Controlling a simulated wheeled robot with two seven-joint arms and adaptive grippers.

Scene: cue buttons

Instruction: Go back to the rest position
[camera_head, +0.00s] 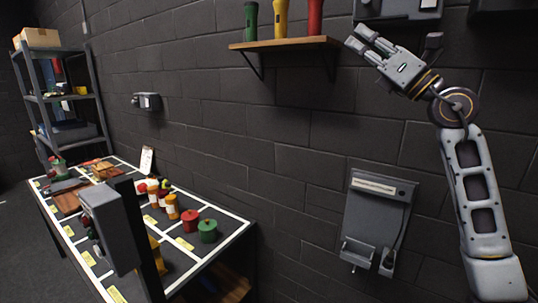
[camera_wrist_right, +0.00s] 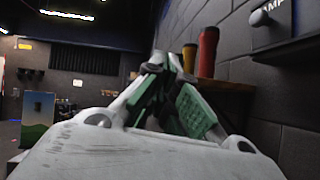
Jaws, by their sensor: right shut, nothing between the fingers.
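My right gripper (camera_head: 357,36) is raised at the upper right of the head view. Its fingers point up and left, close to the right end of the wall shelf and the red cylinder in the picture. In the right wrist view my right gripper (camera_wrist_right: 167,64) has its fingertips together with nothing between them. My left gripper is not in view.
The wooden wall shelf (camera_head: 285,43) holds a green (camera_head: 251,20), a yellow (camera_head: 281,18) and a red cylinder (camera_head: 315,18). A grey wall unit (camera_head: 375,222) hangs below my arm. A marked table (camera_head: 215,250) with jars and a grey box on a post (camera_head: 110,230) stand left.

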